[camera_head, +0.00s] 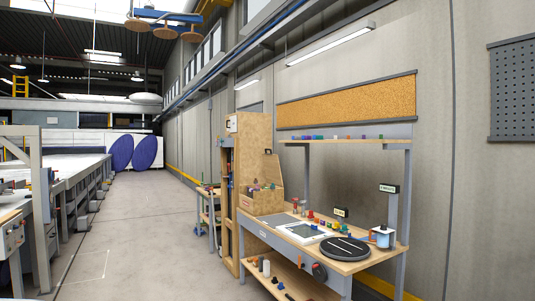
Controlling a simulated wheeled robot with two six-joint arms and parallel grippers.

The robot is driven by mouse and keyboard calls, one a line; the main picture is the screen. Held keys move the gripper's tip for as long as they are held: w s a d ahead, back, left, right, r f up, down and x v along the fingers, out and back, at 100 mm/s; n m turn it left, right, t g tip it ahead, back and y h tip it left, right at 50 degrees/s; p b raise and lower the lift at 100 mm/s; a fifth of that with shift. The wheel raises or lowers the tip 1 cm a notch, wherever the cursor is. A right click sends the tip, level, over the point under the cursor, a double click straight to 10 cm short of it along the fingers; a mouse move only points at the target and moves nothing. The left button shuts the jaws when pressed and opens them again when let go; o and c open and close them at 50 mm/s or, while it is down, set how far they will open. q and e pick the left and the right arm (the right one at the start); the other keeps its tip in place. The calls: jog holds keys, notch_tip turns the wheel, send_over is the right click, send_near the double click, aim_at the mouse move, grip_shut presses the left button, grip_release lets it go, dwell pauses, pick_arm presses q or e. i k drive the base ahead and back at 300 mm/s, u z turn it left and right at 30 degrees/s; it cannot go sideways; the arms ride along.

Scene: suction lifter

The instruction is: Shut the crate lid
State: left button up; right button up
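A wooden crate (257,201) stands on the left back part of the workbench. Its lid (272,170) appears raised at the rear, with a small dark handle at the top. Several small coloured items show in the crate's opening. Neither of my grippers is in view, and no part of my arms shows near the crate.
The workbench (298,243) also holds a white framed panel (303,232), a black round disc (344,249), small coloured parts and a lamp-like device (383,238). A tall wooden cabinet (246,150) stands left of the crate. The concrete floor (150,240) is clear.

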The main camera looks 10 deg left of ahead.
aim_at(272, 167)
jog(key=u, duration=0.3)
jog(key=i, duration=0.9)
jog(key=u, duration=0.8)
jog(key=i, duration=2)
jog(key=u, duration=0.4)
jog(key=i, duration=1.95)
jog(key=z, duration=0.8)
jog(key=i, duration=1.9)
jog(key=z, duration=0.95)
